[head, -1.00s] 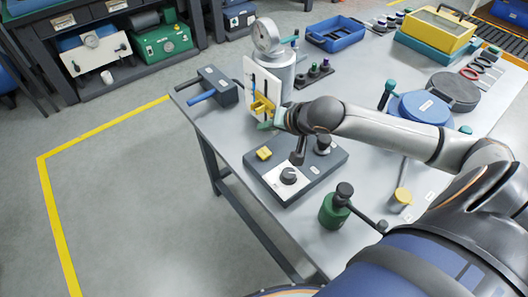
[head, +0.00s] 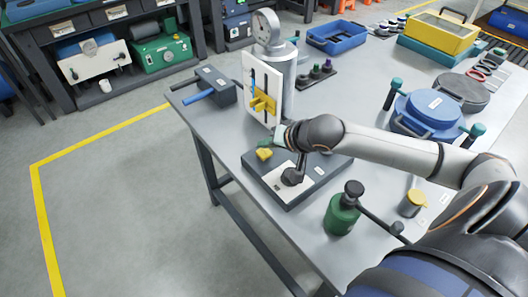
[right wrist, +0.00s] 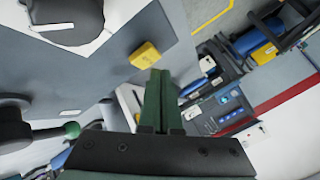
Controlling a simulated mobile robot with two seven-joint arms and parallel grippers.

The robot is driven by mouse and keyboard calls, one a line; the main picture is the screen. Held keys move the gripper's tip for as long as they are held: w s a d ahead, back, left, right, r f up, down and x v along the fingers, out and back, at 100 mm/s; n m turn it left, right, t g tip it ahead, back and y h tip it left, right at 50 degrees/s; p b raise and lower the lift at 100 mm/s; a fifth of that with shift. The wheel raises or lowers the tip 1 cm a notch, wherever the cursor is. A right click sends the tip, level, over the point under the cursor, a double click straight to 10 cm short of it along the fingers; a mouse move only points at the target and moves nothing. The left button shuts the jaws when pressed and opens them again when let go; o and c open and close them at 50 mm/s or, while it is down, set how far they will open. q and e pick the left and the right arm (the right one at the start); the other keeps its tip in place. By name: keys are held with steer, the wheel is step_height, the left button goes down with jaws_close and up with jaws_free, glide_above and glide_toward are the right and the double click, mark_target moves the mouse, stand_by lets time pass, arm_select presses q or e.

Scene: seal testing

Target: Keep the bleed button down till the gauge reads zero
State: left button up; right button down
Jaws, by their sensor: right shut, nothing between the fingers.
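The pressure gauge (head: 265,27) stands on top of a grey cylinder (head: 279,80) at the back of the table; its needle is too small to read. A dark grey box (head: 318,176) on the table carries a black knob on a white plate and a yellow block (head: 264,154), which looks like the bleed button. My right gripper (head: 266,143) has green fingers, shut and empty, just behind and above the yellow block. In the right wrist view the yellow block (right wrist: 146,55) shows beyond the fingertips (right wrist: 160,75), apparently apart from them. My left gripper is out of view.
A white panel (head: 250,85) with a yellow clamp stands in front of the cylinder, close to my right gripper. A dark block with a blue handle (head: 214,87) is to its left. A green bottle (head: 341,215) stands near the front edge.

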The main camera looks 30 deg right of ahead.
stand_by(0.8)
stand_by(0.8)
steer(key=shift+f, duration=0.15)
steer(key=shift+f, duration=0.25)
stand_by(0.4)
steer(key=shift+f, duration=0.55)
stand_by(0.6)
steer(key=shift+s, duration=0.1)
stand_by(1.2)
